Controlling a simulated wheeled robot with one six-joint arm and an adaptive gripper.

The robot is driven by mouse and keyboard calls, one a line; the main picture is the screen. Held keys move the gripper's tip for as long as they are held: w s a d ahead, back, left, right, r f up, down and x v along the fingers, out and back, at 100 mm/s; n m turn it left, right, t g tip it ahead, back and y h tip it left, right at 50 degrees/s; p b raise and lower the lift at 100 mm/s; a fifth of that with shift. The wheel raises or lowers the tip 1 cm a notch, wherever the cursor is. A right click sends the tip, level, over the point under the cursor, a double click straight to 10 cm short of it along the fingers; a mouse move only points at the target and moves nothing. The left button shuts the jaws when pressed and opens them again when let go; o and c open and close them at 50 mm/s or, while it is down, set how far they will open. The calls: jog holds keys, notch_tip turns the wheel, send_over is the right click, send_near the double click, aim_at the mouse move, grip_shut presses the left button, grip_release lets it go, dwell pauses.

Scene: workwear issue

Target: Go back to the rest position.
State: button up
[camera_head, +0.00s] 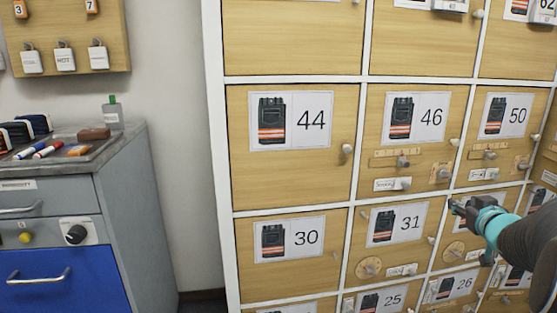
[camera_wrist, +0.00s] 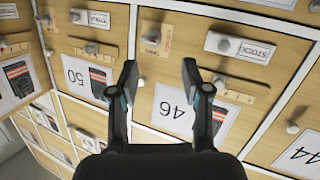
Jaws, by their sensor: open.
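My gripper (camera_head: 463,208) reaches in from the right edge in the head view, in front of the wall of wooden lockers (camera_head: 236,190). In the wrist view my gripper (camera_wrist: 160,80) has its two dark fingers spread apart, with nothing between them. Behind the fingers are the locker door labelled 46 (camera_wrist: 172,105) and the door labelled 50 (camera_wrist: 85,80), seen turned over. The door 46 also shows in the head view (camera_head: 417,120), left of and above my gripper. I cannot tell how far the fingertips are from the doors.
Small knobs, such as the one on door 44 (camera_head: 347,149), and label plates stick out from the doors. Padlocks (camera_head: 65,58) hang on a board above.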

jog(key=s+d+f+m+g+h, duration=0.2)
jog(key=s+f+m+g+h, duration=0.1)
jog(key=s+f+g+h, duration=0.25)
jog(key=s+a+f+g+y, duration=0.3)
jog(key=s+a+f+g, duration=0.1)
jog(key=s+a, duration=0.45)
jog(key=s+a+n+y, duration=0.1)
jog(key=s+a, duration=0.3)
jog(key=a, duration=0.4)
jog(key=s+a+n+y, duration=0.1)
jog(key=s+a+y, duration=0.2)
jog(key=s+a, duration=0.2)
jog(key=s+a+n+y, duration=0.1)
jog(key=s+a, duration=0.4)
jog(key=a, duration=0.7)
jog(key=shift+r+y, duration=0.15)
jog(key=shift+y, duration=0.4)
